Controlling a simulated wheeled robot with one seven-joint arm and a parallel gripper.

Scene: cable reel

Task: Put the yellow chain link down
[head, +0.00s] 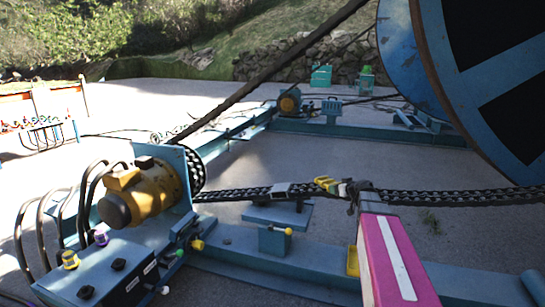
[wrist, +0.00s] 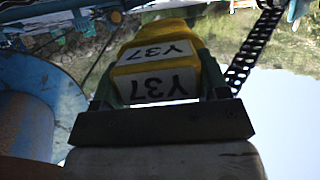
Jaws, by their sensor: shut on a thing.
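The yellow chain link (head: 327,184) shows at the tip of my gripper (head: 350,190) in the head view, in line with the black chain (head: 235,194). I cannot tell whether it touches the chain. In the wrist view the link (wrist: 158,68), yellow with pale faces marked "Y37", fills the space between the two fingers of my gripper (wrist: 158,82). My gripper is shut on it. The link's far end and underside are hidden. A grey-white link (head: 282,189) sits on the chain to the left.
A yellow motor (head: 140,193) with a sprocket stands at the left, behind a blue control box (head: 108,275) with coloured knobs. A big blue reel (head: 440,60) fills the upper right. A blue beam (head: 290,277) runs below the chain. Open grey ground lies behind the chain.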

